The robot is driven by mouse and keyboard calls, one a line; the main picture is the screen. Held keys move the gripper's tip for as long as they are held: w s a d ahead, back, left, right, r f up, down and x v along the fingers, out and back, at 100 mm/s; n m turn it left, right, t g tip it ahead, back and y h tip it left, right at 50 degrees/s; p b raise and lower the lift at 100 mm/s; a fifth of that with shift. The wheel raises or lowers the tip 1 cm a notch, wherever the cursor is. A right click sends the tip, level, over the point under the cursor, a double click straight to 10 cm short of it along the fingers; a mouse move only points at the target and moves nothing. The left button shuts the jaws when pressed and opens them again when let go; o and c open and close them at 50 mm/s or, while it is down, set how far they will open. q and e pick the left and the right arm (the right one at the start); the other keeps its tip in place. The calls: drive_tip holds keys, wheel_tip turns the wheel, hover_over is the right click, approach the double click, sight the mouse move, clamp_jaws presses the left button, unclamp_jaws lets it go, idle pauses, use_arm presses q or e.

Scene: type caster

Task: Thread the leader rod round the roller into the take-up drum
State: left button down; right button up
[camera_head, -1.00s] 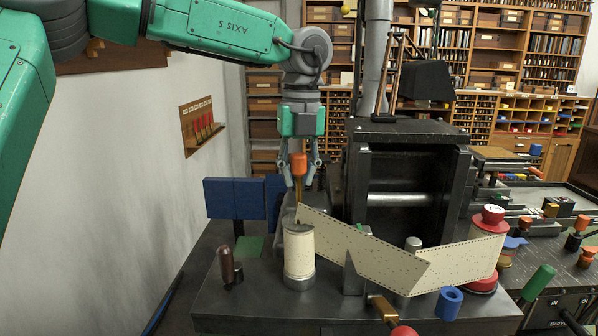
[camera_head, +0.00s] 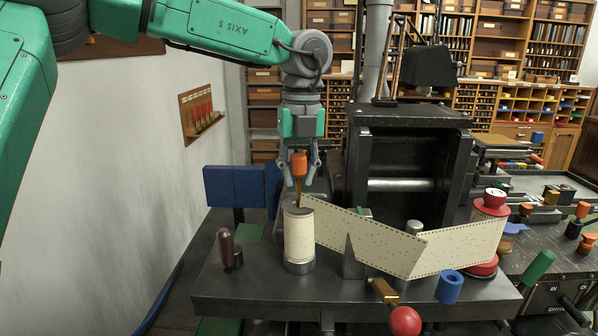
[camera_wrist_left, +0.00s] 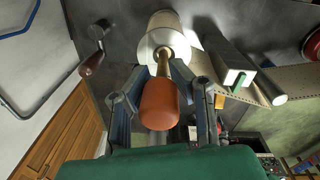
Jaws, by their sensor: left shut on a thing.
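My left gripper (camera_head: 299,172) is shut on the orange handle of a brass rod (camera_head: 298,190), which looks like the leader rod. The rod hangs upright, its lower end at the top of the cream-wrapped cylinder (camera_head: 299,236) at the left, seemingly the take-up drum. The wrist view shows the orange handle (camera_wrist_left: 159,104) between the fingers and the shank reaching the drum top (camera_wrist_left: 165,46); the exact contact is hidden. Perforated cream paper (camera_head: 375,245) runs from the red-ended spool (camera_head: 490,203) past a grey roller (camera_head: 413,227) towards the drum. My right gripper is out of view.
A dark wooden crank handle (camera_head: 226,243) stands left of the drum. A red-knobbed brass crank (camera_head: 404,320) and a blue ring (camera_head: 449,287) are at the front. A black press housing (camera_head: 405,150) stands behind. Blue panels (camera_head: 235,186) are at the left.

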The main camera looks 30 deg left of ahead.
sight(298, 193)
use_arm(q)
drive_tip(key=shift+f+b, duration=0.65)
drive_tip(key=shift+f, duration=1.3)
drive_tip(key=c, duration=1.3)
unclamp_jaws()
drive_tip(key=shift+c, duration=0.2)
wheel_tip(298, 193, up, 6)
drive_tip(key=p, duration=0.7)
drive_tip(key=shift+r, duration=0.1)
